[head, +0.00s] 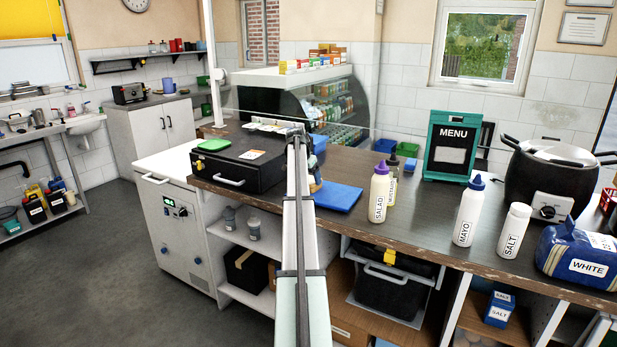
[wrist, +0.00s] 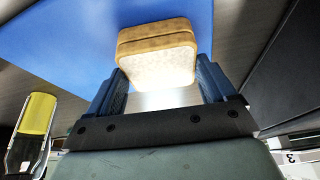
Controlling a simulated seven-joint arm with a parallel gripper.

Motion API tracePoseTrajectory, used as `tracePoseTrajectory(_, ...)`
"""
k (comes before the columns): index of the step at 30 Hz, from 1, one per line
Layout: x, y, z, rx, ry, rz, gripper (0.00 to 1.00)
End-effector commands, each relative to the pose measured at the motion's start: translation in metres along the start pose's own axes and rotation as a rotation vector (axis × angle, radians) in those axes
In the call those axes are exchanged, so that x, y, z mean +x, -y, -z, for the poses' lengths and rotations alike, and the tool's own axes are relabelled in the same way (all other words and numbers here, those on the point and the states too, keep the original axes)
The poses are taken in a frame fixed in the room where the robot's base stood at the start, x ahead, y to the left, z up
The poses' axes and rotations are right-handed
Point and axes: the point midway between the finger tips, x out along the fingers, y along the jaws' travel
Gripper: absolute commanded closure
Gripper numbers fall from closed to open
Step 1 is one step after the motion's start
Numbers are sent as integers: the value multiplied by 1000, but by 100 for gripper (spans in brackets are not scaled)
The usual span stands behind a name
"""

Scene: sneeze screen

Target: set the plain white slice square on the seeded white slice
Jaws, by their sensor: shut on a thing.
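In the wrist view, my gripper (wrist: 160,68) has its two blue fingers on either side of a pale slice with a brown crust, the plain white slice (wrist: 158,70). A second brown crust edge, seemingly the seeded white slice (wrist: 156,31), lies right against it on the far side, with a thin dark line between them. Their edges look nearly lined up. I see no seeds, and the second slice's face is hidden. A blue board (wrist: 60,35) lies beyond them.
A black case (head: 238,172) with a green lid sits left of the board. The salad bottle (head: 380,195), mayo bottle (head: 468,215) and salt shaker (head: 514,232) stand to the right. The wooden counter (head: 420,222) is bare between board and bottles.

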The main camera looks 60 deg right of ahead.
Motion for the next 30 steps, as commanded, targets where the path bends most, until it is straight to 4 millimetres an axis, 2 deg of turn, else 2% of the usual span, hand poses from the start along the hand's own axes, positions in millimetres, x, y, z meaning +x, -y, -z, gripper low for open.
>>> tracePoseTrajectory(5,1,0,0,0,0,0,45)
tracePoseTrajectory(6,1,0,0,0,0,0,13)
tracePoseTrajectory(10,1,0,0,0,0,0,1)
tracePoseTrajectory(20,-3,0,-1,0,0,0,0)
tracePoseTrajectory(23,-12,0,-1,0,-1,1,0)
tracePoseTrajectory(30,-56,0,0,0,-2,2,0)
